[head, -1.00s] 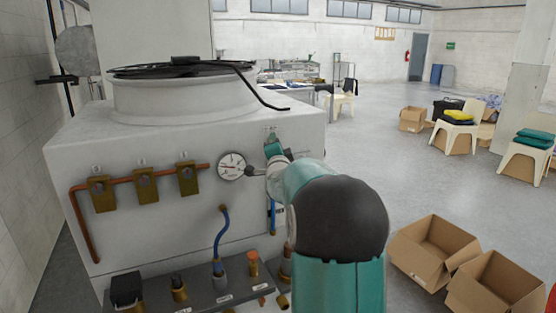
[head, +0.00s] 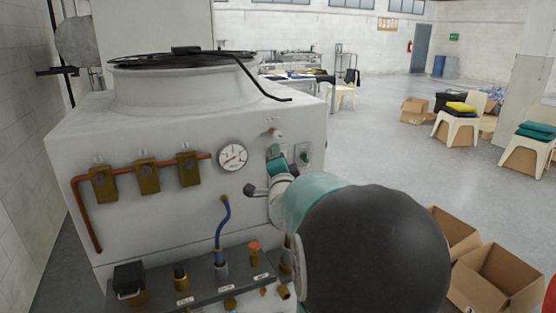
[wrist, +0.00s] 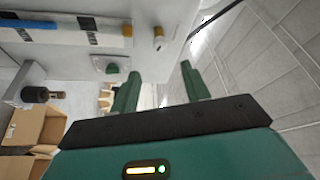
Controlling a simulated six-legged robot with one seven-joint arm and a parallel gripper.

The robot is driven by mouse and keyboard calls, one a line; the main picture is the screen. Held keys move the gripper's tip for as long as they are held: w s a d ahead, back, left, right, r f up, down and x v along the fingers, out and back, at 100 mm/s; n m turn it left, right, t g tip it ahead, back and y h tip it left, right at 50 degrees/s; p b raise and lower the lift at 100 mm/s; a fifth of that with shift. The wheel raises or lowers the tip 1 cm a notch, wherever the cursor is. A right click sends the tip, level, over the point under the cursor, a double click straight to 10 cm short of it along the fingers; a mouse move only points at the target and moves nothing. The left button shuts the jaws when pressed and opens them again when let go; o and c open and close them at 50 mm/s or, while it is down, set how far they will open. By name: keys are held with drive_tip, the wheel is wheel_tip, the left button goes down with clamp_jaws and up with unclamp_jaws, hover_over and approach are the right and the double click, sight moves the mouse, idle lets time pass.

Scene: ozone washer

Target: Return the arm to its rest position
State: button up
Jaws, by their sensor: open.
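My arm, teal, white and black, reaches from the lower right of the head view toward the front of the grey washer machine (head: 150,215). In the head view its teal far end overlaps the machine's front, right of the round gauge (head: 233,157), and the fingers are hard to make out. In the wrist view my gripper (wrist: 158,77) has its two green fingers apart, with nothing between them. A green knob (wrist: 112,67) on a pale plate and a brass-coloured fitting (wrist: 158,38) show beyond the fingers. I cannot tell any contact with the machine.
Brass valves (head: 147,178) on a copper pipe and a blue hose (head: 219,235) are on the machine's front. Cardboard boxes (head: 497,278) lie on the floor at right. Chairs (head: 457,128) stand farther back. The middle floor is open.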

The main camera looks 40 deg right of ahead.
drive_tip(key=s+a+f+n+g+y, duration=0.2)
drive_tip(key=a+n+y, duration=0.3)
drive_tip(key=a, duration=0.6)
drive_tip(key=s+a+f+n+g+y, duration=0.2)
drive_tip(key=s+a+n+y, duration=0.3)
drive_tip(key=a, duration=0.6)
drive_tip(key=s+a+f+n+g+y, duration=0.1)
drive_tip(key=s+a+f+n+g, duration=0.2)
drive_tip(key=s+a+n, duration=0.2)
drive_tip(key=s+a+f+n+g+y, duration=0.1)
drive_tip(key=s+a+f+n+g, duration=0.2)
drive_tip(key=s+a+n, duration=0.3)
drive_tip(key=s+a, duration=0.2)
drive_tip(key=s, duration=0.3)
drive_tip(key=shift+s+f, duration=0.25)
drive_tip(key=shift+s, duration=0.05)
